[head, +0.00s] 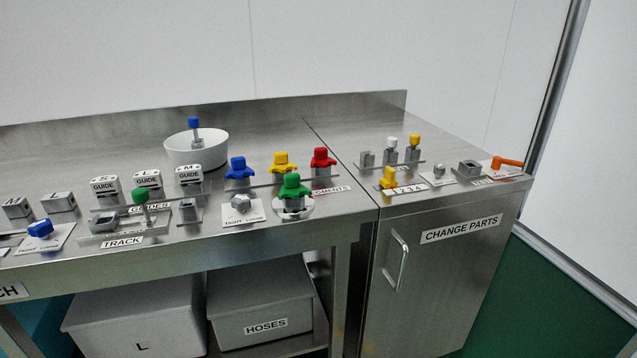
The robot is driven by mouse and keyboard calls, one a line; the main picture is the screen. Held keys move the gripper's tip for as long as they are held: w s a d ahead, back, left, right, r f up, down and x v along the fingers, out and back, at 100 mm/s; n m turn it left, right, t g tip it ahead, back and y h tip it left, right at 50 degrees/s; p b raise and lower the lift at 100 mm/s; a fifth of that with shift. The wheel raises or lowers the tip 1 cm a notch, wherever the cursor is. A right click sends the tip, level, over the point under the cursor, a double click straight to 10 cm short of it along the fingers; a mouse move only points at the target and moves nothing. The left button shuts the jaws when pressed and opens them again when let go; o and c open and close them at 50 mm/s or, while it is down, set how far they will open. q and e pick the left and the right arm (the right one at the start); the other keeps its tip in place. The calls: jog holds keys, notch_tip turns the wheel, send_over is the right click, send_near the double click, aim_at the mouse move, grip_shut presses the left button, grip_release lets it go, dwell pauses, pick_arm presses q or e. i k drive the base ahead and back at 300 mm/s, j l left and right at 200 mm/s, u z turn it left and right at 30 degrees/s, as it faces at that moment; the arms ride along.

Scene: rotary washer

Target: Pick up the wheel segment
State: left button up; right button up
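No part in the head view carries a readable "wheel segment" label, so I cannot tell which one it is. Lobed coloured pieces stand in a row on the steel bench: a blue one (238,168), a yellow one (284,162) and a red one (321,160). A green lobed piece (294,187) stands in front of them on a round white base. Neither of my grippers is in view.
Guide blocks (147,180) and a track part with a green knob (140,197) stand at the left. A white bowl (196,150) holds a blue-topped part. Small parts stand on the change parts cabinet (455,260). Grey bins (262,300) sit below the bench.

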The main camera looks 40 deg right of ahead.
aim_at(292, 188)
jog(key=z, duration=1)
